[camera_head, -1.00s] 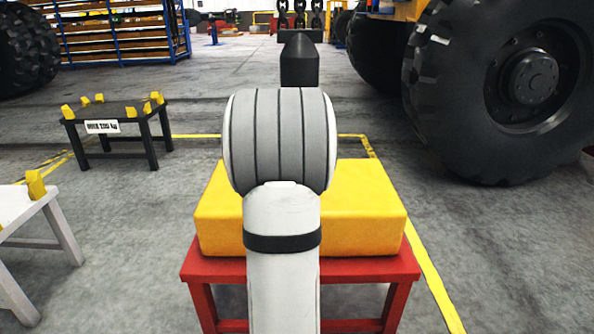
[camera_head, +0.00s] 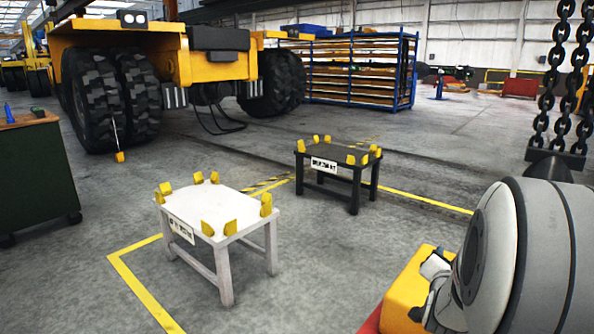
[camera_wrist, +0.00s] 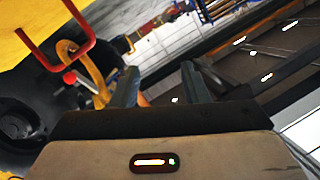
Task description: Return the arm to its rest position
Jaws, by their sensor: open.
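My arm fills the lower right of the head view, its pale rounded joint in front; its gripper end is not seen there. In the wrist view my gripper (camera_wrist: 162,88) shows two dark fingers spread apart with nothing between them. A yellow casting (camera_head: 407,289) sits on a red stand (camera_head: 372,322) at the bottom right of the head view, partly hidden by my arm.
A white table (camera_head: 208,208) and a black table (camera_head: 337,157), both with yellow corner blocks, stand empty. A dark green cabinet (camera_head: 38,180) is at the left. Chains (camera_head: 555,85) hang at the right. Floor between is clear.

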